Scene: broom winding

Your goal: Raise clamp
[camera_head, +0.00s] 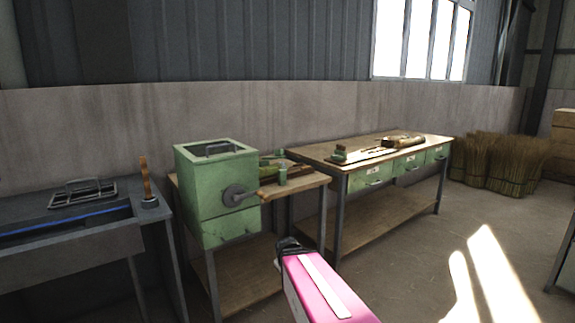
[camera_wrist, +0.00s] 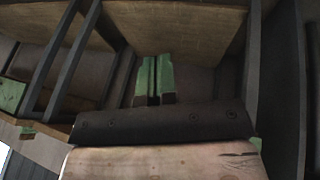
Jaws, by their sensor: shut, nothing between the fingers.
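My gripper (camera_head: 288,245) is the dark end of the pink arm in the head view, in front of and below the right part of the small wooden table (camera_head: 312,182). In the wrist view its two green fingers (camera_wrist: 154,62) lie close together with nothing held between them. I cannot tell for sure which part is the clamp. My gripper is apart from all of these.
A workbench (camera_head: 400,160) with green drawers stands at the right, with tools on top. A dark bench (camera_head: 80,225) at the left bears an upright wooden handle (camera_head: 146,180). Straw bundles (camera_head: 495,160) stand at the back right.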

